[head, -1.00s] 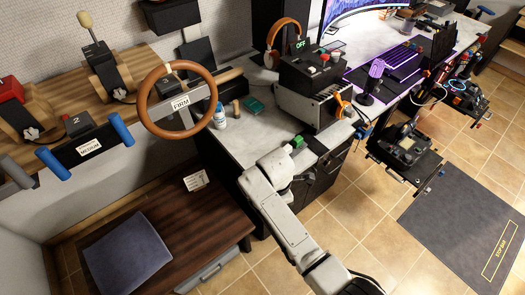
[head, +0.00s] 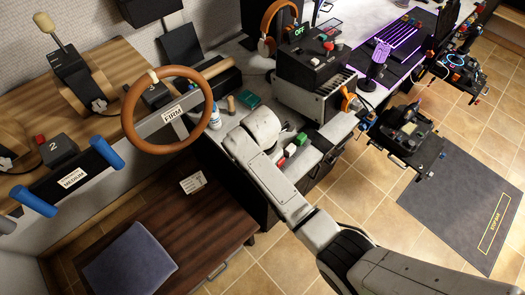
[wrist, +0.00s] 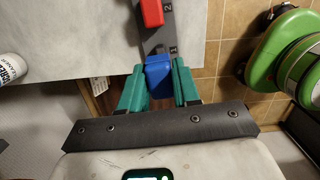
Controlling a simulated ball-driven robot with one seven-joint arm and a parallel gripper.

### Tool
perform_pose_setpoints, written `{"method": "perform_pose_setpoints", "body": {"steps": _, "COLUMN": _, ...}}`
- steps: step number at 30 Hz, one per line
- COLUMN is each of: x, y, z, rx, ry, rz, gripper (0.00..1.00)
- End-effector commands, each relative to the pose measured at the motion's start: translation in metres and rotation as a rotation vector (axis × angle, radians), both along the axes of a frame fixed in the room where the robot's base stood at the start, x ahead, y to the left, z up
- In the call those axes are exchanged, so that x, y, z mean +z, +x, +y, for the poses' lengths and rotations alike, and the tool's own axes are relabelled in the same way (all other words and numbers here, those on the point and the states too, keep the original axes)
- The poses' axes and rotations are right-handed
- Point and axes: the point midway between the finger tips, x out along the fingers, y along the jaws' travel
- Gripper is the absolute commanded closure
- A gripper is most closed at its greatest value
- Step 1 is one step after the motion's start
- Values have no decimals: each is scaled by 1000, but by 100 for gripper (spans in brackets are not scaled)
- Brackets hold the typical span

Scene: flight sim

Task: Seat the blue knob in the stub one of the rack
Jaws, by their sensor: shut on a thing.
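In the wrist view the blue knob (wrist: 158,77) sits between the two teal fingers of my gripper (wrist: 158,70), which is shut on it. The knob is at the near end of the rack (wrist: 157,42), a dark strip with white numbers, and overlaps that end in the picture. I cannot tell whether it is down on stub one or above it. A red knob (wrist: 152,13) stands farther up the rack, beside the number 2. The red knob (head: 290,150) and a green knob (head: 301,138) show in the head view, where my arm hides my gripper and the blue knob.
The grey desk top (wrist: 60,35) is clear left of the rack, with a white bottle (wrist: 12,68) at the far left. Tiled floor (wrist: 230,75) shows beyond the desk edge at right. In the head view a control box (head: 308,62) stands behind the rack.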

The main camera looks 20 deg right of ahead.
Motion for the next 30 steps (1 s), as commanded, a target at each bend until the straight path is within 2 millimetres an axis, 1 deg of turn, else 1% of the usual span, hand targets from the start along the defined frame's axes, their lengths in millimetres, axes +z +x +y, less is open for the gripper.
{"method": "perform_pose_setpoints", "body": {"steps": 13, "x": 1, "y": 0, "z": -1, "rx": -2, "ry": -1, "rz": 0, "gripper": 98}}
{"method": "perform_pose_setpoints", "body": {"steps": 30, "x": -22, "y": 0, "z": -1, "rx": -2, "ry": -1, "rz": 0, "gripper": 98}}
